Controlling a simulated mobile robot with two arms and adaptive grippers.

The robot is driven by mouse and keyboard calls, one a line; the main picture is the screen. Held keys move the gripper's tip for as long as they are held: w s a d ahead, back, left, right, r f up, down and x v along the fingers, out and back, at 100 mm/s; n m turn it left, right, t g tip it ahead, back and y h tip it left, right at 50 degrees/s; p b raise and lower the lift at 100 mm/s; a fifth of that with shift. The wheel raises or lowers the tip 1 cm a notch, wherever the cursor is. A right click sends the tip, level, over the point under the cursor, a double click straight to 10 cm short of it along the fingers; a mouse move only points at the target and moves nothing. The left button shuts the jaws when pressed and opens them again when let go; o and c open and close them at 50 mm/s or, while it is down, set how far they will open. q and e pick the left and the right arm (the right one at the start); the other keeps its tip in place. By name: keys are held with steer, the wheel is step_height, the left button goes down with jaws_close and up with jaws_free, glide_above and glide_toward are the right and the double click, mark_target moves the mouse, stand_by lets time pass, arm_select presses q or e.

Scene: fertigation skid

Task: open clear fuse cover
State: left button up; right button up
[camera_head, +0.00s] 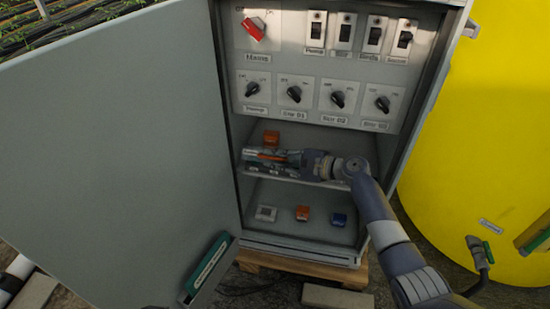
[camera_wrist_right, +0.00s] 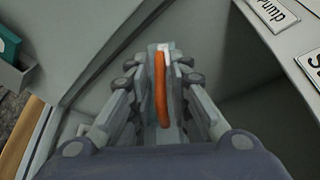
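My right gripper (camera_head: 262,158) reaches from the right into the open cabinet, level with its middle shelf. In the right wrist view its fingers (camera_wrist_right: 165,80) are close together, with a long thin orange strip (camera_wrist_right: 160,88) between them and a small pale piece at its tip. The orange also shows between the fingers in the head view (camera_head: 271,157). I cannot make out a clear fuse cover; whether the strip belongs to it I cannot tell. The fingers hide part of the shelf. My left gripper is not in view.
The cabinet door (camera_head: 115,150) stands open at left. An orange block (camera_head: 271,138) is behind the gripper. A grey (camera_head: 266,213), an orange (camera_head: 302,213) and a blue block (camera_head: 338,219) sit on the bottom. The switch panel (camera_head: 315,77) is above; a yellow tank (camera_head: 490,130) stands right.

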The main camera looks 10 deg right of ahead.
steer(key=v, duration=1.1)
steer(key=shift+d, duration=0.15)
steer(key=shift+c, duration=0.6)
